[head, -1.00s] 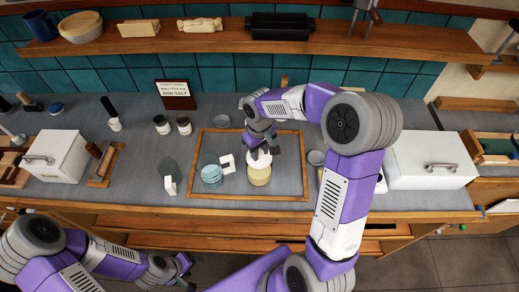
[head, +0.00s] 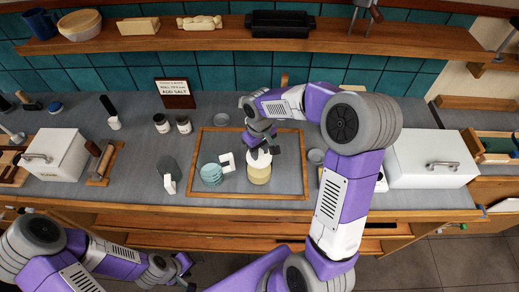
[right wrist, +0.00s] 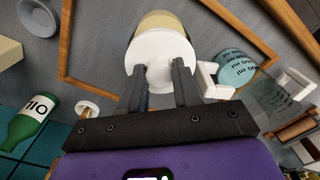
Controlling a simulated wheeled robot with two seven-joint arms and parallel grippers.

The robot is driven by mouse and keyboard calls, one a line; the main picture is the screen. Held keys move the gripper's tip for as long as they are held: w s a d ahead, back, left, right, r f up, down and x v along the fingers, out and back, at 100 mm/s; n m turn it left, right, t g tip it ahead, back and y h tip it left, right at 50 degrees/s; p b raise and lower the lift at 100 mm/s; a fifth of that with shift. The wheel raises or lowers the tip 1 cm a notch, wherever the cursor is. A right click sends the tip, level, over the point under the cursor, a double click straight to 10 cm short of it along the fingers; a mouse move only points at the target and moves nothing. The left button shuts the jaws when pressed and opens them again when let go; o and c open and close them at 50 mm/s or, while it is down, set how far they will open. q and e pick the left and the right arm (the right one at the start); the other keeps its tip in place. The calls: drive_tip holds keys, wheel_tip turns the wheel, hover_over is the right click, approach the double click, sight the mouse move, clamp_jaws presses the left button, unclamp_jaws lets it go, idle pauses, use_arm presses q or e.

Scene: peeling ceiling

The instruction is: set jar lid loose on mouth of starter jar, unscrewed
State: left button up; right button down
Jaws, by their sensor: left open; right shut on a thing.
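The starter jar (head: 259,175), squat with pale yellow contents, stands on the wood-framed counter area. The white jar lid (head: 258,159) is at the jar's top, over the mouth. In the right wrist view the lid (right wrist: 160,45) lies in front of the jar (right wrist: 167,19), roughly in line with it. I cannot tell whether it rests on the rim or hovers just above. My right gripper (head: 262,148) is shut on the lid's knob; its fingers (right wrist: 160,82) flank the knob. My left gripper (head: 186,270) is open and empty, low at the front, away from the jar.
A teal measuring cup (head: 211,175) with a white handle (head: 226,162) stands close left of the jar. A green bottle (right wrist: 28,130) shows in the right wrist view. The framed area's back left is mostly clear.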

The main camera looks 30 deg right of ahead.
drive_tip(key=shift+s+f, duration=0.2)
drive_tip(key=shift+f, duration=0.15)
drive_tip(key=c, duration=0.7)
unclamp_jaws()
drive_tip(key=shift+a, duration=0.1)
wheel_tip(320, 180, up, 8)
drive_tip(key=shift+w+f, duration=0.15)
drive_tip(key=shift+f, duration=0.05)
drive_tip(key=shift+r+p, duration=0.65)
wheel_tip(320, 180, up, 3)
drive_tip(key=p, duration=0.2)
drive_tip(key=shift+p, duration=0.3)
